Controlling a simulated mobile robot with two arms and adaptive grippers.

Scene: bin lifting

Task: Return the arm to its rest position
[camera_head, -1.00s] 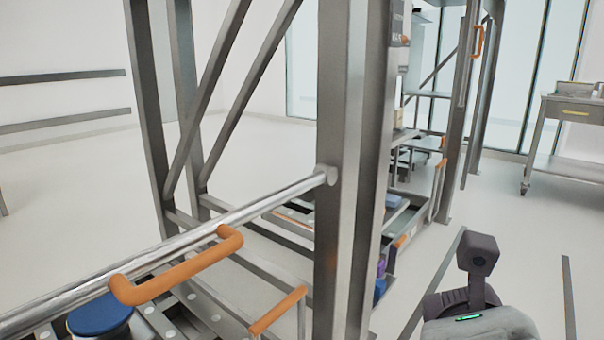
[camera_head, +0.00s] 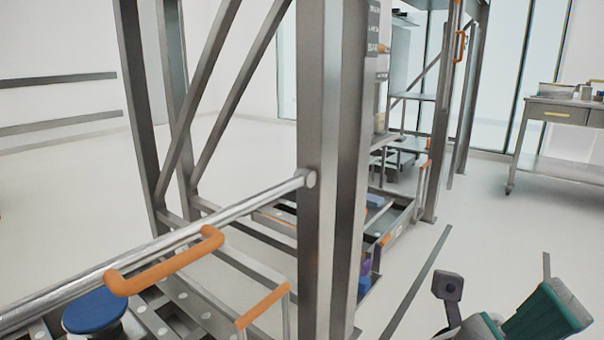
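Part of my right arm (camera_head: 500,315) shows at the bottom right, with dark grey and green links, over the floor to the right of the metal rack (camera_head: 325,200). It appears apart from the rack. No fingertips of my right gripper are in the picture. My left arm and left gripper are not in view.
The rack's upright stands mid-picture, with a steel bar (camera_head: 240,209) and orange handles (camera_head: 170,262) at left. A blue round lid (camera_head: 94,311) sits low at left. A steel table (camera_head: 560,125) stands far right. Floor (camera_head: 490,235) is clear between.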

